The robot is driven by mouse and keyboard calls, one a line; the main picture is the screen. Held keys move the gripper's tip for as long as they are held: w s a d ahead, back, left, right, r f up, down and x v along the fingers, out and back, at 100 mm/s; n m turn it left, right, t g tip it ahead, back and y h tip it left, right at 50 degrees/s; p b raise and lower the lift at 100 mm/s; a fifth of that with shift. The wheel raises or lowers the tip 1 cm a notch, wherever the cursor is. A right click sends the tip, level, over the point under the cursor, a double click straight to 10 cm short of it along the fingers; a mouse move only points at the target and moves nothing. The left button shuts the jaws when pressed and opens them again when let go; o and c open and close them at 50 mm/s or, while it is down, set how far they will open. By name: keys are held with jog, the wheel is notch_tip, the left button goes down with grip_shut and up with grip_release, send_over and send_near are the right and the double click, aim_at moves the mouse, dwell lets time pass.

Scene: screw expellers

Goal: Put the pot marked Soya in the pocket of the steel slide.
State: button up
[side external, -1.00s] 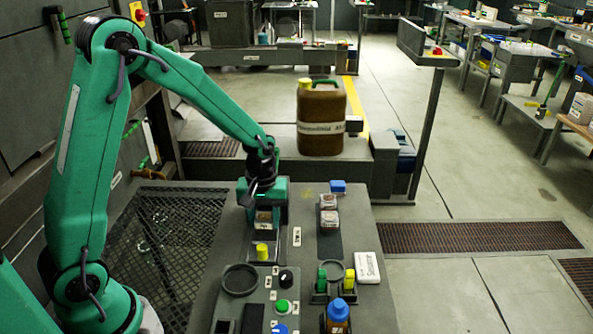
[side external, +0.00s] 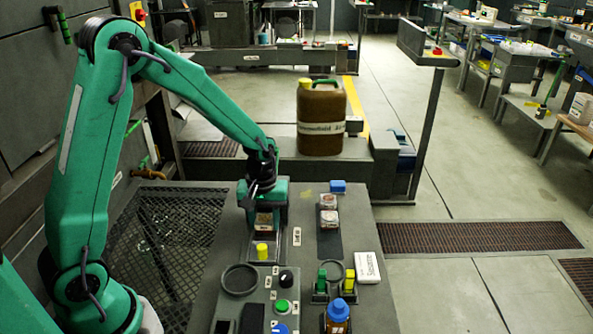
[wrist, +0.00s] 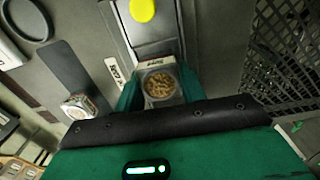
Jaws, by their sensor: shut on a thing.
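My gripper (side external: 265,208) is shut on a small square pot (side external: 264,221), held upright over the far end of the steel slide (side external: 268,241). In the wrist view the pot (wrist: 160,88) sits between the two green fingers of my gripper (wrist: 159,92). It is open-topped and full of tan beans or grains. Its label is small and seen at a slant; I cannot read it surely. The slide (wrist: 158,46) runs away from the pot to a yellow knob (wrist: 142,10). The pocket is hidden by the pot and gripper, and I cannot tell whether the pot touches the slide.
Two other pots stand on a dark strip to the right, a far one (side external: 328,201) and a near one (side external: 329,219). A blue block (side external: 338,186) lies beyond them. Nearer are a round dark ring (side external: 240,279), buttons (side external: 281,307), a blue-capped bottle (side external: 338,314) and a white labelled block (side external: 366,267).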

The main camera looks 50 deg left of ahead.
jog(key=shift+f, duration=0.5)
dwell(1.2)
jog(key=o, duration=1.2)
jog(key=shift+o, duration=0.6)
jog(key=o, duration=0.3)
jog(key=shift+r, duration=0.1)
jog(key=shift+r, duration=4.4)
